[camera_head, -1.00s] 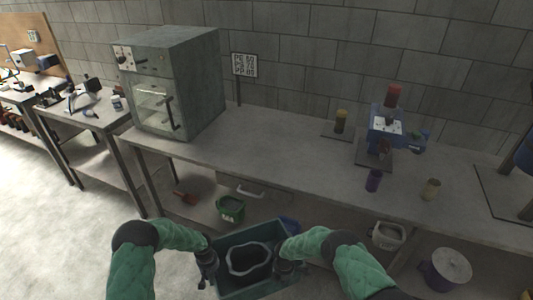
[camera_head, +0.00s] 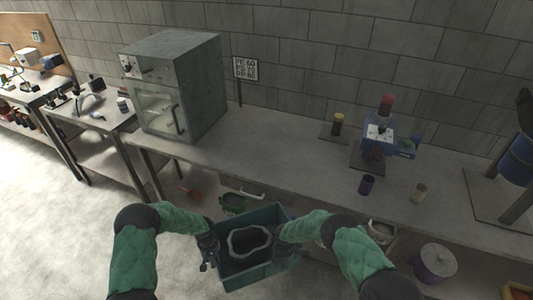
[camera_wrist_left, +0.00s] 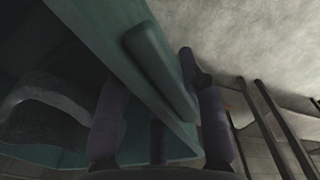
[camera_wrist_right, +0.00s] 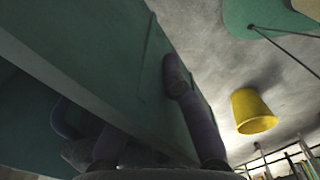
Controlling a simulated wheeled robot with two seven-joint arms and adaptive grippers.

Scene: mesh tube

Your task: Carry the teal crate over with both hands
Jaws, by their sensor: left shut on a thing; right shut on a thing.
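The teal crate (camera_head: 262,273) hangs between my two arms at the bottom middle of the head view, in front of the bench. A grey open-topped vessel with a wavy rim (camera_head: 249,232) sits inside it. My left gripper (camera_head: 209,251) is shut on the crate's left side; in the left wrist view its fingers (camera_wrist_left: 160,120) straddle the teal wall. My right gripper (camera_head: 281,247) is shut on the right side; in the right wrist view one finger lies along the outside of the crate wall (camera_wrist_right: 110,60). The crate looks roughly level.
The grey bench (camera_head: 285,150) runs behind the crate, with a wide clear stretch between the oven (camera_head: 175,85) and the blue machine (camera_head: 378,135). Containers sit below.

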